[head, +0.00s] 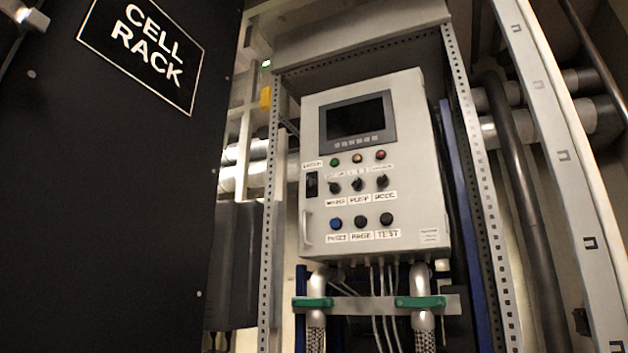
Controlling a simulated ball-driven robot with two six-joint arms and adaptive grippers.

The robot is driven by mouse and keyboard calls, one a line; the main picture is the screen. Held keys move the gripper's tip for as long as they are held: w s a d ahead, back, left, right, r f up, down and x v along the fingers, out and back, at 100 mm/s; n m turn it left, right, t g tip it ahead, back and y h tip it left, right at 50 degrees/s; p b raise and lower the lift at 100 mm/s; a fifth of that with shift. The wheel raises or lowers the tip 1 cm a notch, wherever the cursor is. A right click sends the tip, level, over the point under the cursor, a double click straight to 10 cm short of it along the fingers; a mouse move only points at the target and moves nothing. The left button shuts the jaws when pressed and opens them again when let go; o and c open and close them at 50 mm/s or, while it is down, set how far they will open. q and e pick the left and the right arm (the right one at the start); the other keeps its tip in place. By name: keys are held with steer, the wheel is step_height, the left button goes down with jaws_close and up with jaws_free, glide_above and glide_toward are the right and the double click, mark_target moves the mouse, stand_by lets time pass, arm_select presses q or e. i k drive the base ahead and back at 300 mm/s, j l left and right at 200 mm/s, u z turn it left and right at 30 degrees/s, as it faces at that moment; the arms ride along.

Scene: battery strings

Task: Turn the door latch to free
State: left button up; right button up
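A large black panel (120,200) with a "CELL RACK" sign (142,48) fills the left of the head view. A grey metal piece (24,16) shows at the top left corner, cut off by the frame; I cannot tell whether it is a latch. A light grey control box (415,170) stands in the middle, its front closed. It has a pale handle (306,222) low on its left edge and a black switch (311,184) above it. No part is clearly marked as the door latch. Neither of my grippers is in view.
The box carries a dark screen (358,118), several small lamps, knobs and buttons. A perforated steel frame (478,150) surrounds it. Pipes with green clamps (420,302) and cables run below. A pale upright post (570,170) and dark pipes (520,180) stand at the right.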

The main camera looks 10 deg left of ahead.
mark_target(310, 183)
steer(key=i+l, duration=0.15)
steer(key=i+l+u, duration=0.15)
steer(key=u, duration=0.2)
steer(key=i+l+u, duration=0.5)
steer(key=u, duration=0.2)
